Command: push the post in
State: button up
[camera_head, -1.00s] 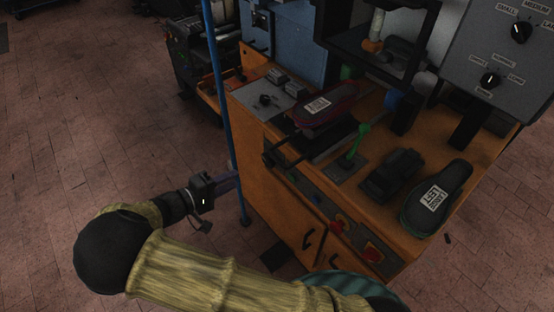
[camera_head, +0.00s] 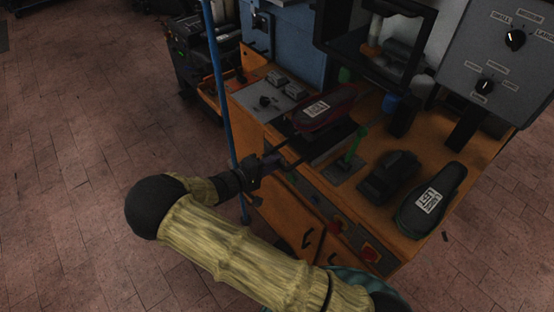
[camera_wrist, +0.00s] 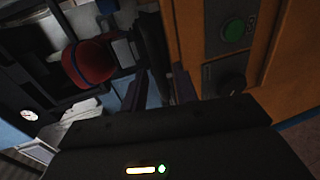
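The post (camera_head: 331,142) is a dark sliding piece with rods at the front of the orange machine, and a dark red shoe (camera_head: 322,108) with a white label sits over it. My gripper (camera_head: 276,160) is at the front left, close to the near end of the rods. In the wrist view my gripper (camera_wrist: 160,76) has its two purple fingers apart. A dark bar (camera_wrist: 153,50) lies ahead of and between the fingers; I cannot tell whether they touch it. The red shoe (camera_wrist: 92,62) shows to their left.
A green lever (camera_head: 353,148) stands right of the post. A dark shoe (camera_head: 432,200) and a black block (camera_head: 390,177) lie on the orange worktop. A blue pole (camera_head: 222,100) rises at the left. A green button (camera_wrist: 233,30) and dark knob (camera_wrist: 232,84) are on the front panel.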

jog(key=shift+x, duration=1.1)
jog(key=shift+a, duration=0.1)
jog(key=shift+c, duration=0.4)
grip_shut()
